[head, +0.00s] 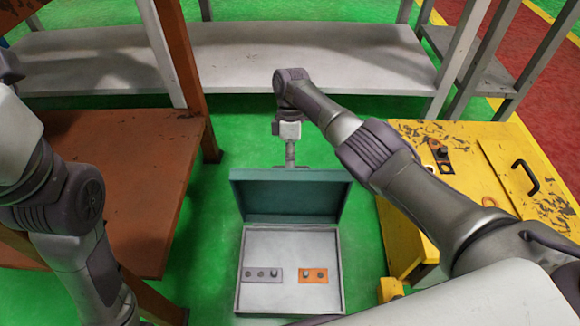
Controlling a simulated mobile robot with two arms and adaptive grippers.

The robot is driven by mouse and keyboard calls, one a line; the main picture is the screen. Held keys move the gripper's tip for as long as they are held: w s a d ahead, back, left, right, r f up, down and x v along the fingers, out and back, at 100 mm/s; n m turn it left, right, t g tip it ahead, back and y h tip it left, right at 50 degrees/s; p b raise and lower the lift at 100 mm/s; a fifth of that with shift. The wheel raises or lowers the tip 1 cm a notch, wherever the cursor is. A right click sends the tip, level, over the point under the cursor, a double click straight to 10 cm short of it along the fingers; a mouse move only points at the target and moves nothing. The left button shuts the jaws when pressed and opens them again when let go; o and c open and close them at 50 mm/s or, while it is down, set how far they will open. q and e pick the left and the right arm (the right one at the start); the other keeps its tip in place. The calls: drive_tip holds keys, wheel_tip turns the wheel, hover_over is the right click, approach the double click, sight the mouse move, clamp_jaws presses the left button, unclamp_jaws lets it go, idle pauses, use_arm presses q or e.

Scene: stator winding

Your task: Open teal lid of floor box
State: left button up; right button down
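The floor box (245,300) stands on the green floor in the lower middle of the head view. Its teal lid (290,200) is raised at the back, and the pale grey inside shows. A grey plate (262,274) and an orange plate (313,275) lie in the box. My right gripper (291,160) points down at the lid's upper edge, at or just behind it; I cannot tell whether they touch. Its fingertips are partly hidden, and its opening is unclear. My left arm shows at the left, but its gripper is out of view.
An orange-brown table (130,190) stands left of the box. A worn yellow cabinet (480,165) with a black handle stands at the right. A long grey shelf (310,55) runs across the back. Green floor is free between the box and the shelf.

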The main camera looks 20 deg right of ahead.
drive_tip(key=shift+s+d+f, duration=0.1)
drive_tip(key=shift+s+f, duration=0.1)
drive_tip(key=shift+f, duration=0.15)
drive_tip(key=c, duration=1.2)
unclamp_jaws()
drive_tip(key=shift+w, duration=0.1)
drive_tip(key=shift+r, duration=0.1)
drive_tip(key=shift+r, duration=5)
